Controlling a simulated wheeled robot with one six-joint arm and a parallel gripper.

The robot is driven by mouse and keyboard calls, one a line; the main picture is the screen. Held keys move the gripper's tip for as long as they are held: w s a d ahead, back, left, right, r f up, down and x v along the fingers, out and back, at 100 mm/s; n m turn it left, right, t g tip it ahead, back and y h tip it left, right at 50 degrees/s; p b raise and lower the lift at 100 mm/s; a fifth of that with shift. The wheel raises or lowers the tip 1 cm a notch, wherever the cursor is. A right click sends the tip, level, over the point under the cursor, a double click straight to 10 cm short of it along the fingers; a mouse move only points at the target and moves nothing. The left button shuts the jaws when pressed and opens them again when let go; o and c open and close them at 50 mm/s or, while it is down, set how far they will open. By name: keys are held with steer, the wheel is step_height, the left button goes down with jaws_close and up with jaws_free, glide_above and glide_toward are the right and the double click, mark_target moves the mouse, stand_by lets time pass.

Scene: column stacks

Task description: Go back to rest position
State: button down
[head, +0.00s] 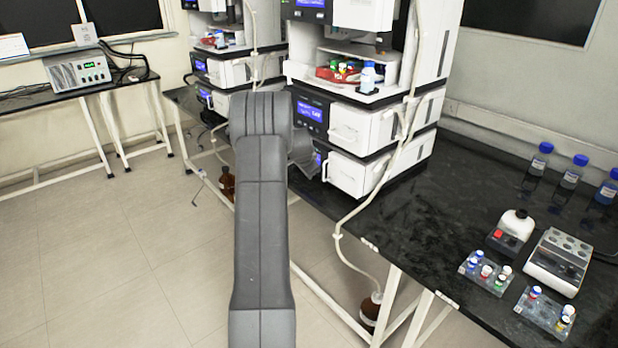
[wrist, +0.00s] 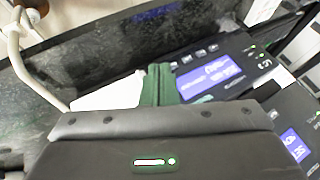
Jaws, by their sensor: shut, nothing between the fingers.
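My gripper (wrist: 159,70) shows in the wrist view as two dark green fingers pressed together, shut with nothing between them. They stick out past my grey wrist housing, which has a lit green light. Behind the fingers are the dark front panel and blue display (wrist: 212,77) of a lab instrument. In the head view my grey arm reaches up the middle of the picture toward the instrument stacks, and the fingers are hidden there.
A white instrument stack (head: 412,128) with drawers stands close to the right of my arm; another stack (head: 228,72) is behind. A tube hangs along the nearer stack. Vial racks (head: 484,284) and blue-capped bottles (head: 540,160) stand on the black bench. The left floor is open.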

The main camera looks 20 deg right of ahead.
steer(key=a+r+b, duration=0.1)
steer(key=a+r, duration=0.3)
steer(key=r, duration=0.2)
steer(key=shift+s+f, duration=0.1)
